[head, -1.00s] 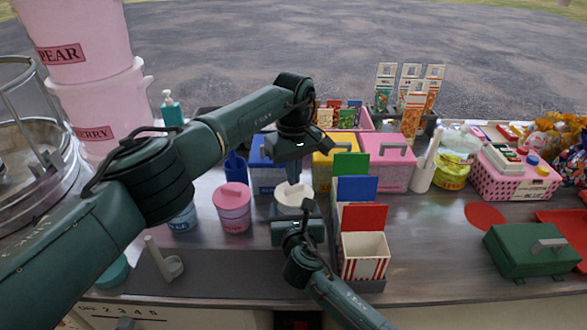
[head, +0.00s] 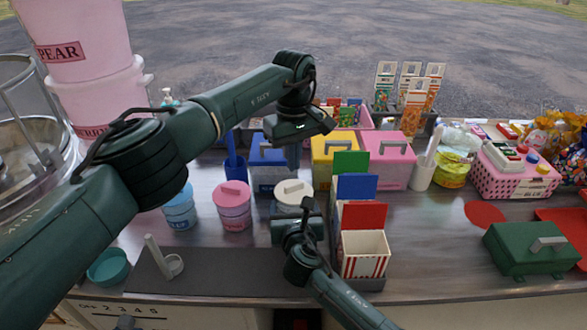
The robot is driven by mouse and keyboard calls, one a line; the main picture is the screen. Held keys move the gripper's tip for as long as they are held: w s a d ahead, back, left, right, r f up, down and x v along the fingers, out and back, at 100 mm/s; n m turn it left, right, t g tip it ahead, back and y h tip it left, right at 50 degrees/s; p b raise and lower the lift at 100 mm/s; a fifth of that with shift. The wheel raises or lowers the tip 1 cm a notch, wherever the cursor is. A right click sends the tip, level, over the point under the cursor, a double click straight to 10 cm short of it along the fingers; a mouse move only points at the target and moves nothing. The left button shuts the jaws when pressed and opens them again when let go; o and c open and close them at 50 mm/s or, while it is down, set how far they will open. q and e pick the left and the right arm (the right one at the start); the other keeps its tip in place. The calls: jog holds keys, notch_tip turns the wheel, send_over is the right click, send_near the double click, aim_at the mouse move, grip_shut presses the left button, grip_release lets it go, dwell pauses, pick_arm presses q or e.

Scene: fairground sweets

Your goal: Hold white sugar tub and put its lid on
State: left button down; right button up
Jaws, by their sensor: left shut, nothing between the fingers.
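The white sugar tub's white lid (head: 292,188), with a raised bar handle, sits level at the tub's top in the middle of the counter. The tub's body is mostly hidden behind my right gripper (head: 296,212), which is close against its front. Its fingers are hidden, so I cannot see whether they close on the tub. My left gripper (head: 293,160) points down above and just behind the lid. It is shut and empty, apart from the lid.
A pink lidded tub (head: 233,205) and a blue tub (head: 180,208) stand to the left. Blue (head: 268,175), yellow (head: 326,157) and pink (head: 388,165) boxes stand behind. A red-striped carton (head: 364,258) is close on the right.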

jog(key=shift+r, duration=0.2)
dwell(0.7)
jog(key=o, duration=0.9)
jog(key=shift+f, duration=0.15)
